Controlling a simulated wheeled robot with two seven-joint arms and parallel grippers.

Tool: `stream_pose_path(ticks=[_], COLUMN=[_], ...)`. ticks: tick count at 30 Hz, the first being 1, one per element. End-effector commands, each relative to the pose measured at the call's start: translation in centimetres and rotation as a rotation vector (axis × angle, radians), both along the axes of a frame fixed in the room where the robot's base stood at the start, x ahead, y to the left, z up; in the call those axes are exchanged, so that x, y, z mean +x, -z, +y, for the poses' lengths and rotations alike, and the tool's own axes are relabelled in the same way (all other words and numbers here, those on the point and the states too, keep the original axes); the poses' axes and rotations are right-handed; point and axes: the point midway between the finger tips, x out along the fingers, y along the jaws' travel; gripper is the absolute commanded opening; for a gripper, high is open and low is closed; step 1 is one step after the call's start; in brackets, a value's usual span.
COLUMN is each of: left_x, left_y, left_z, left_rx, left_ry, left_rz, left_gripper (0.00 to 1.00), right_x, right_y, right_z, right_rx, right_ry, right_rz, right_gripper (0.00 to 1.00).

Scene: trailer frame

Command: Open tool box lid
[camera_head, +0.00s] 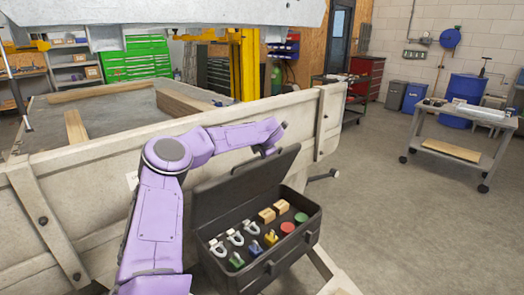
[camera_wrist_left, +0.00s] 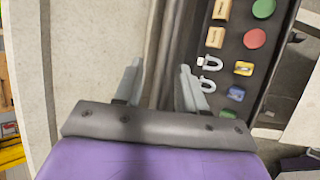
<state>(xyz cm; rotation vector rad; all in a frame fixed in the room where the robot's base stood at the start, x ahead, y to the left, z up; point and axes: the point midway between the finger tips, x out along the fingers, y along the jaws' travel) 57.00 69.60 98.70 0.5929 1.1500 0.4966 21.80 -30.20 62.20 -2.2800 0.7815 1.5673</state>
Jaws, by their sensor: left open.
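The black tool box (camera_head: 272,266) stands beside the trailer's side wall. Its lid (camera_head: 240,187) is raised and tilted back toward the trailer, so the inside shows. My left gripper (camera_head: 268,151) is at the lid's upper edge, partly hidden in the head view. In the left wrist view my left gripper (camera_wrist_left: 160,82) is open, with its fingers spread either side of the dark lid (camera_wrist_left: 172,40). I cannot tell whether either finger touches it. The open box interior (camera_wrist_left: 228,75) lies to the right there. My right gripper is not in view.
The box holds pale shackles (camera_head: 234,237), wooden blocks (camera_head: 266,215), a red disc (camera_head: 287,228) and a green disc (camera_head: 301,217). The trailer wall (camera_head: 90,178) runs close behind the lid. A wheeled cart (camera_head: 462,135) stands far right, with clear floor between.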

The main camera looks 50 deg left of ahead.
Motion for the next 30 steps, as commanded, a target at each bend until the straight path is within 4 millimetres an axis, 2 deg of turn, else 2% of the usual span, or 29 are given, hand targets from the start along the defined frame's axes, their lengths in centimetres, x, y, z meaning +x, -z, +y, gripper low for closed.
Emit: stream_pose_path(ticks=[3,7,27,29,30], left_x=[-0.6,-1.0,-1.0,-0.6,0.1], left_y=[-1.3,-2.0,-2.4,-2.1,-1.7], left_z=[-1.3,-1.9,-1.9,-2.9,-4.6], left_rx=[0.0,0.001,0.005,0.058,0.118], left_ry=[0.002,0.0,-0.015,0.021,0.077], left_rz=[-0.002,0.0,-0.017,-0.009,0.011], left_gripper=[0.4,0.4,0.4,0.4,0.4], right_x=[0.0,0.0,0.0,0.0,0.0], right_y=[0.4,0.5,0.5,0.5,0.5], right_z=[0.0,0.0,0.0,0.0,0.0], right_rx=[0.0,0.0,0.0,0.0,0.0], right_ry=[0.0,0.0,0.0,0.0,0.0], right_rz=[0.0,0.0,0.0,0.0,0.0], right_gripper=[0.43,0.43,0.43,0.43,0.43])
